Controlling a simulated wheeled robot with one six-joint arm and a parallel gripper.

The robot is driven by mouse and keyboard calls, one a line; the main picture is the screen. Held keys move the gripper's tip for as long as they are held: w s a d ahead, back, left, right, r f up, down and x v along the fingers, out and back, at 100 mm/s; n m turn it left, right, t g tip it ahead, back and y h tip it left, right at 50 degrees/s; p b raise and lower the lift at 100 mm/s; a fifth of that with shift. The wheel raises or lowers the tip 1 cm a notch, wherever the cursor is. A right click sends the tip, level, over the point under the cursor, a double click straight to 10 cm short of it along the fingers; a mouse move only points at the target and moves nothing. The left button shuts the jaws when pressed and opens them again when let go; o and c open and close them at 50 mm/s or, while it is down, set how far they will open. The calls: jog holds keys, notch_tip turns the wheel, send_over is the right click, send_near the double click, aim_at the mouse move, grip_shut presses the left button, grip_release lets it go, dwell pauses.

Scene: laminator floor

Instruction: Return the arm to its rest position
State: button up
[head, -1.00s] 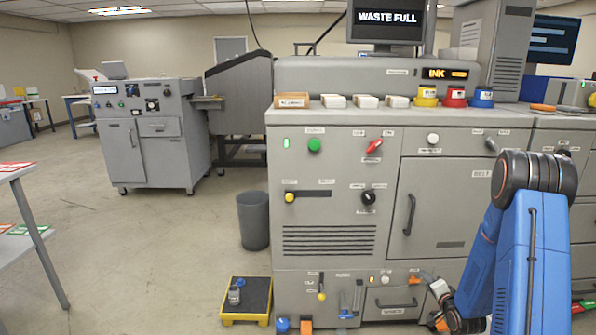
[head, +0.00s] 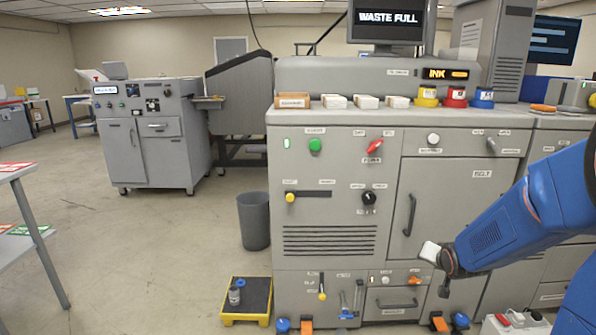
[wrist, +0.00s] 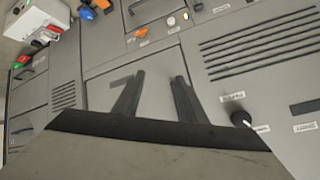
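My blue arm (head: 510,220) reaches in from the right edge in the head view, in front of the grey machine (head: 330,255). My gripper is at its end, before the lower right of the machine, and its fingers are hard to make out there. In the wrist view my gripper (wrist: 156,82) shows two dark fingers set apart, with only grey panel seen between them. It is open and empty. A white block-like piece (head: 430,251) shows at the arm's end; I cannot tell whether it is part of my gripper.
A low drawer (head: 392,302) with a handle is below the arm. A yellow-edged tray (head: 246,318) and a grey bin (head: 253,222) stand left of the machine.

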jog(key=s+a+r+n+g, duration=0.1)
jog(key=s+a+r+n, duration=0.1)
jog(key=s, duration=1)
jog(key=s+a+r+n+g+y, duration=0.1)
jog(key=s+a+r, duration=0.3)
jog(key=s, duration=0.8)
jog(key=s+a+r+n+g, duration=0.3)
jog(key=s+a, duration=0.3)
jog(key=s, duration=0.5)
jog(key=shift+s+a+r+n+y, duration=0.2)
jog(key=shift+s+r+n+y, duration=0.2)
